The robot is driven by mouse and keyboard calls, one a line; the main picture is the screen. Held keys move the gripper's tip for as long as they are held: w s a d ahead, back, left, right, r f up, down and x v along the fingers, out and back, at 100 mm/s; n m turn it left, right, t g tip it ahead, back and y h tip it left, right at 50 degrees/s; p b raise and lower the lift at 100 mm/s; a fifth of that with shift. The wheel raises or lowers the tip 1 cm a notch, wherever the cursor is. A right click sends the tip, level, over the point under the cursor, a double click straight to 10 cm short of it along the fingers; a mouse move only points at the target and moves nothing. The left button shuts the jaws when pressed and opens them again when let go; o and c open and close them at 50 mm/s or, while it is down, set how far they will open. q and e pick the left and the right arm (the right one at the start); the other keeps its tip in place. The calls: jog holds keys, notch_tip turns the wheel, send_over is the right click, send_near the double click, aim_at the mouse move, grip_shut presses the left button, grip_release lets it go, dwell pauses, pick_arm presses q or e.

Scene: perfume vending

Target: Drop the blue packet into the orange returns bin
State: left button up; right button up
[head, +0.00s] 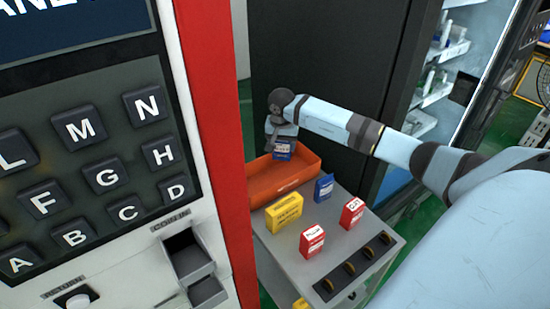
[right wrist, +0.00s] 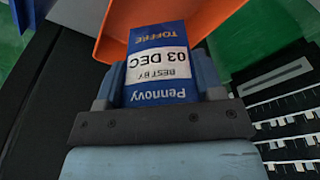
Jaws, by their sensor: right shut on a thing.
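My right gripper (head: 279,138) is shut on a blue packet (head: 282,151), over the orange returns bin (head: 285,186). From the head view I cannot tell how far the packet's lower end is above the bin floor. In the right wrist view the blue packet (right wrist: 158,65) sits between the two fingers of the right gripper (right wrist: 158,85); its label reads "Pennovy", "BEST BY 03 DEC" and "TOFFEE", upside down. The orange bin (right wrist: 115,25) shows behind it. A second blue packet (head: 324,187) stands on the cart right of the bin. My left gripper is not in view.
The grey cart (head: 345,258) also holds a yellow packet (head: 284,212) and two red packets, one in front (head: 312,241) and one at right (head: 352,212). A vending machine (head: 90,170) with a lettered keypad fills the left. A dark cabinet (head: 325,60) stands behind the bin.

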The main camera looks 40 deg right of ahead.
notch_tip(320, 180, down, 3)
jog(key=shift+r+b, duration=0.2)
jog(key=shift+b, duration=0.2)
jog(key=o, duration=1)
jog(key=shift+r, duration=0.3)
jog(key=r, duration=0.4)
jog(key=a+r, duration=0.1)
jog(key=r, duration=0.3)
jog(key=s+r+b, duration=0.1)
jog(key=r, duration=0.4)
jog(key=shift+s+a+r, duration=0.1)
jog(key=shift+a, duration=0.2)
